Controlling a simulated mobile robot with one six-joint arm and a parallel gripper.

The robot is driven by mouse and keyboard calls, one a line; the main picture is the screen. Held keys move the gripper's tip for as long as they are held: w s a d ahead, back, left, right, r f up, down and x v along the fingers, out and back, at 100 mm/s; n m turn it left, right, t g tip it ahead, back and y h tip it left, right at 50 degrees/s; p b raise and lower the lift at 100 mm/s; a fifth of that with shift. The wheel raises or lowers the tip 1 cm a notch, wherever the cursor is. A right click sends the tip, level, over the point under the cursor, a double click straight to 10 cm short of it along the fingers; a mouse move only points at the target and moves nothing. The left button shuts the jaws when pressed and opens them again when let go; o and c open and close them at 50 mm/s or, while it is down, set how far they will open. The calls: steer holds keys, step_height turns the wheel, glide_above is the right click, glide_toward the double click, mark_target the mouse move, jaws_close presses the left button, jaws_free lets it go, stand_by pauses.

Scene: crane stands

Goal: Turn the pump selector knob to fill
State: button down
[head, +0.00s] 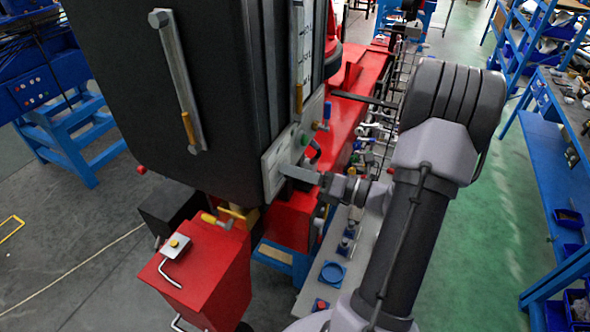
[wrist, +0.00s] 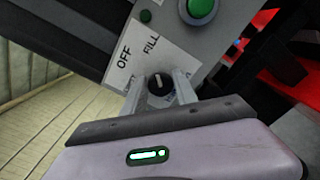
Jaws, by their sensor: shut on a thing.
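The pump selector knob (wrist: 159,85) is small, round and black, with a white pointer mark. In the head view my gripper (head: 290,172) reaches left to the panel's lower part (head: 273,168), and the knob is hidden there.
A green button (wrist: 198,10) sits above the knob in the wrist view. A big black cabinet (head: 170,90) stands left of the panel. Red machine parts (head: 210,270) stand below it. A blue workbench (head: 560,170) lines the right, with open green floor (head: 490,240) before it.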

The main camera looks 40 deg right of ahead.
steer(key=c, duration=1)
jaws_free()
steer(key=shift+c, duration=0.2)
steer(key=b+v, duration=0.2)
steer(key=v, duration=1.5)
steer(key=shift+s+b, duration=0.2)
steer(key=shift+b, duration=0.15)
steer(key=shift+w, duration=0.1)
